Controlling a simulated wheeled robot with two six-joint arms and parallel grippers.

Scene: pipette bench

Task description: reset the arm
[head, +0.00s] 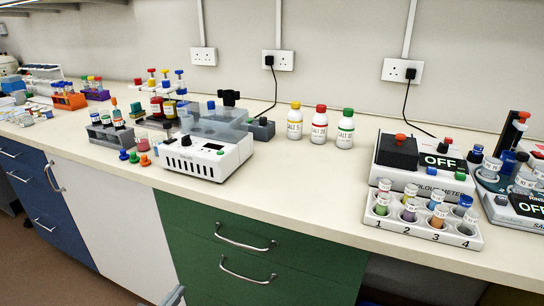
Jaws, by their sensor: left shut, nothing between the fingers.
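My left gripper (175,296) shows only as a small grey tip at the bottom edge of the head view. It is shut and empty, in front of the white cupboard door and below the bench top, apart from everything on the bench. The rest of my left arm is out of the picture. My right gripper and arm are not in view.
The bench top (290,185) carries a white machine with a clear lid (205,158), three capped salt bottles (319,124), a colorimeter reading OFF (425,170) and a numbered vial rack (415,230). The bench between machine and rack is clear. Green drawers (245,245) are below.

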